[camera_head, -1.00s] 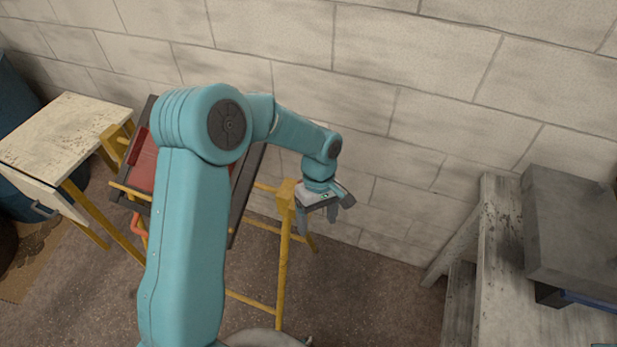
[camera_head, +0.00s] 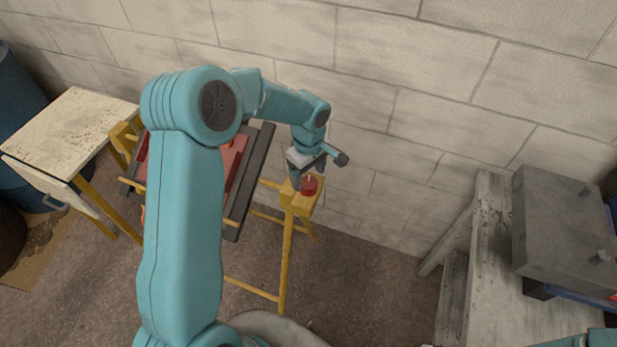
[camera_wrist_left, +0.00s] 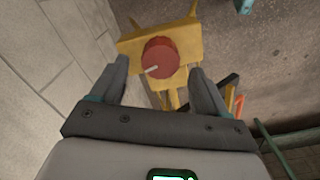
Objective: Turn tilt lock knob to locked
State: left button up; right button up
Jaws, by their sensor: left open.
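The tilt lock knob (camera_head: 309,184) is a red round knob on top of the yellow post of the frame stand (camera_head: 287,245). In the left wrist view the knob (camera_wrist_left: 160,58) shows a pale pointer line toward its lower left, on a yellow block (camera_wrist_left: 192,42). My left gripper (camera_head: 318,172) is open above and beside the knob. In the left wrist view its fingers (camera_wrist_left: 158,85) stand on either side below the knob, with nothing between them. I see no lock marking. A teal piece of my right arm (camera_head: 585,340) shows at the lower right; its gripper is out of view.
A red panel in a dark frame (camera_head: 236,160) sits on the yellow stand, partly behind my left arm. A worn bench (camera_head: 495,290) with a grey box (camera_head: 565,225) is at right. A block wall (camera_head: 430,90) is close behind.

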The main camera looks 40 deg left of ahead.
aim_at(308, 182)
pick_arm(q)
jog(key=shift+f, duration=1.65)
jog(key=c, duration=1)
jog(key=shift+c, duration=0.2)
